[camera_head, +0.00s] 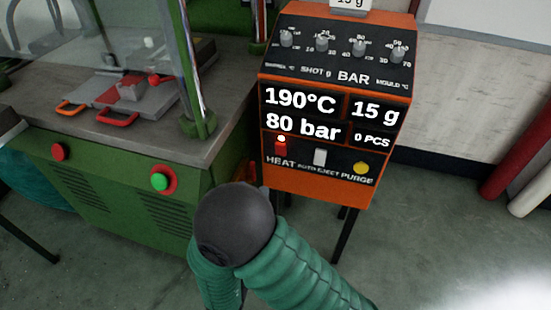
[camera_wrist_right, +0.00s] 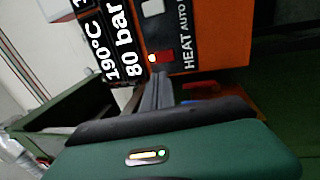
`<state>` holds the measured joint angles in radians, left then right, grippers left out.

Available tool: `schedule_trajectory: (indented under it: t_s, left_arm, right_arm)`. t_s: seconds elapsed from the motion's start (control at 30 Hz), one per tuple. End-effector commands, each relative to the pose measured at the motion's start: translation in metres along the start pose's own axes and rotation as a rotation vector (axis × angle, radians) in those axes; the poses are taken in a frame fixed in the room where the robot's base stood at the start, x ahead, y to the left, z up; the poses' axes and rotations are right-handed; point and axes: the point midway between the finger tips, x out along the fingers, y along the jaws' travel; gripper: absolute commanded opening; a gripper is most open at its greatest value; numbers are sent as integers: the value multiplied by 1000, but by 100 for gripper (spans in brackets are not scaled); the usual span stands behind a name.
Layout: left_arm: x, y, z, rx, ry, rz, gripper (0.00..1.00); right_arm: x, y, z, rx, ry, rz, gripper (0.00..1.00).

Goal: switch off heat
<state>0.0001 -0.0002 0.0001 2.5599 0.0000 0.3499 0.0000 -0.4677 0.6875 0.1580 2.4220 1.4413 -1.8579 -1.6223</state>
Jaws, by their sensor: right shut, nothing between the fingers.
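The orange control box (camera_head: 318,187) stands right of the green machine. Its display reads 190°C, 15 g, 80 bar and 0 PCS. The red HEAT switch (camera_head: 281,149) is at the lower left of its panel, with a pale lit spot at its top. The HEAT switch also shows in the right wrist view (camera_wrist_right: 164,57). My right gripper (camera_wrist_right: 160,76) is shut and empty, its fingertips just below the switch in that picture; I cannot tell whether they touch it. In the head view my dark arm joint hides most of this gripper. My left gripper is out of view.
A white auto-eject switch (camera_head: 320,157) and a yellow PURGE button (camera_head: 361,168) sit right of the HEAT switch. Knobs (camera_head: 322,44) line the box's sloped top. The green machine (camera_head: 110,190) has a red button (camera_head: 60,152) and a green button (camera_head: 160,181).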

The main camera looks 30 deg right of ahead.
Motion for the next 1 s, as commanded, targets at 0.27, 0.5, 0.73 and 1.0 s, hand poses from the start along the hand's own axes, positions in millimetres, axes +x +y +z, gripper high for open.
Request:
schedule_trajectory:
  t_s: [0.27, 0.5, 0.73, 1.0]
  left_arm:
    - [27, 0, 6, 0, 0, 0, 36]
    - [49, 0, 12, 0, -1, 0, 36]
    - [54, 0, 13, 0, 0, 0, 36]
    - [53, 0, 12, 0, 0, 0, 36]
  right_arm:
    - [59, -4, 2, 3, -6, 3, 0]
    - [105, -4, 1, 3, -3, 2, 0]
    - [121, -1, 0, 0, 1, 0, 0]
    - [122, 0, 0, 0, 1, 0, 0]
